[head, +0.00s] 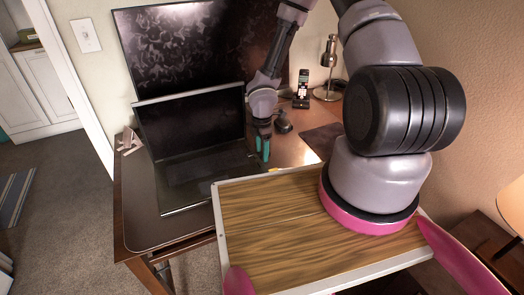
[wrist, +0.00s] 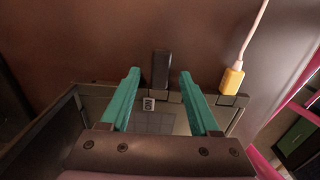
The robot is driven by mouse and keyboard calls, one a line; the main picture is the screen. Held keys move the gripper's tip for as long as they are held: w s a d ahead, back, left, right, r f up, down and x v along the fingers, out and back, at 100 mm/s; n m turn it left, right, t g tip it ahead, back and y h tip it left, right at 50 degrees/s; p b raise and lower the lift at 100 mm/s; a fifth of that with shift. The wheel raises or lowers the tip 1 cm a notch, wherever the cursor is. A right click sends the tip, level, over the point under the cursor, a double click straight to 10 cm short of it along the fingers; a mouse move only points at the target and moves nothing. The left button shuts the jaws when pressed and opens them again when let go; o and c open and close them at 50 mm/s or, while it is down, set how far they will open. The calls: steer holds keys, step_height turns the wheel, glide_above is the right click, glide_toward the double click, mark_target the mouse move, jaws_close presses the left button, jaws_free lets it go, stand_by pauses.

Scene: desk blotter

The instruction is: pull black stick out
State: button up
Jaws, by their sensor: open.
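In the wrist view a short black stick (wrist: 161,67) stands out from the edge of the laptop (wrist: 103,91). My gripper (wrist: 160,76) is open, with one teal finger to the left of the stick and one to the right. There are gaps on both sides, so neither finger appears to touch it. In the head view my gripper (head: 263,147) is at the right side of the open laptop (head: 190,118), low over the desk. I cannot make out the stick in the head view.
A yellow plug (wrist: 232,79) with a pale cable sits at the same laptop edge, right of my gripper. On the desk (head: 140,205) are a dark mouse-like object (head: 283,123), a phone (head: 302,88) and a lamp (head: 329,75). A large dark monitor (head: 200,50) stands behind.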

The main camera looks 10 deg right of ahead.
mark_target(277, 152)
jaws_close()
steer(key=shift+w+d, duration=0.2)
steer(key=shift+d, duration=0.8)
steer(key=shift+w+d, duration=0.15)
steer(key=shift+d, duration=0.9)
steer(key=shift+w+d, duration=0.2)
steer(key=shift+d, duration=0.8)
steer(key=shift+r, duration=0.1)
steer(key=shift+r, duration=1.95)
